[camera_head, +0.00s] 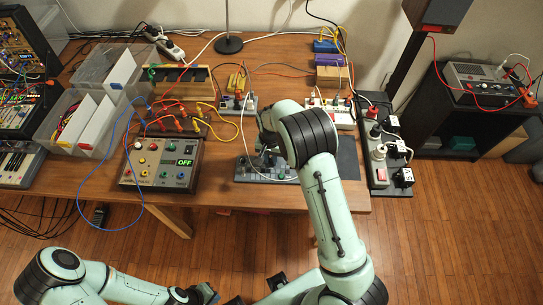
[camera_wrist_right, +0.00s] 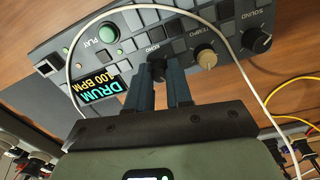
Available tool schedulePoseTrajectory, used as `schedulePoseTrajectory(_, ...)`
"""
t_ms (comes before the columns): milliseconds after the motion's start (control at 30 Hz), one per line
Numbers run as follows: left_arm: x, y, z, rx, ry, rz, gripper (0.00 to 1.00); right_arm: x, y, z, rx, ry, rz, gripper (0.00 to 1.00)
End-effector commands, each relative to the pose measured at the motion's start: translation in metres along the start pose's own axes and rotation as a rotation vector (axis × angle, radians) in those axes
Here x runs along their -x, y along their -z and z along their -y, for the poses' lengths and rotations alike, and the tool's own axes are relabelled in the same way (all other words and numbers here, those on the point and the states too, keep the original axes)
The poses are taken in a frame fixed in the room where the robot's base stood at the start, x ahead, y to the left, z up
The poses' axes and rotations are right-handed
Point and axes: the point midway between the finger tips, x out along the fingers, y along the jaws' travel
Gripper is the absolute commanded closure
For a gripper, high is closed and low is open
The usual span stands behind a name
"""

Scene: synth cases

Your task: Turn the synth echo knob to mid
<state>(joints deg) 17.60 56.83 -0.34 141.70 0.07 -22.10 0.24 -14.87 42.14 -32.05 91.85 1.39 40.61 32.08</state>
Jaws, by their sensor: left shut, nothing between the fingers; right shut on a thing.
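The grey drum synth (camera_wrist_right: 120,50) fills the upper part of the right wrist view, with a green PLAY button, square pads and a screen reading DRUM 100 BPM. Its dark echo knob (camera_wrist_right: 157,68), below the ECHO label, is between the fingertips of my right gripper (camera_wrist_right: 160,80), which is shut on it. The fingers cover much of the knob, and I cannot tell its pointer's direction. In the head view the synth (camera_head: 248,173) lies near the table's front edge, partly hidden by my right arm. My left gripper (camera_head: 207,293) is shut and empty, low in front of the table.
A white cable (camera_wrist_right: 235,60) loops over the synth, close to the right gripper. The beige tempo knob (camera_wrist_right: 205,57) and black sound knob (camera_wrist_right: 257,40) sit right of the echo knob. A module showing OFF (camera_head: 160,165) and patch cables stand left on the table (camera_head: 215,180).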

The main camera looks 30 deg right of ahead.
Motion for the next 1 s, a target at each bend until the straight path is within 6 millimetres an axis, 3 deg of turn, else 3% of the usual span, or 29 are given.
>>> schedulePoseTrajectory(500,0.015,0.008,-0.008,-0.004,-0.004,-0.012,1.0,0.002,0.001,0.001,-0.385,0.001,0.009,1.0)
schedulePoseTrajectory(1000,0.019,0.01,-0.01,-0.005,-0.005,-0.014,1.0,0.001,0.001,0.001,-0.487,0.001,0.013,1.0)
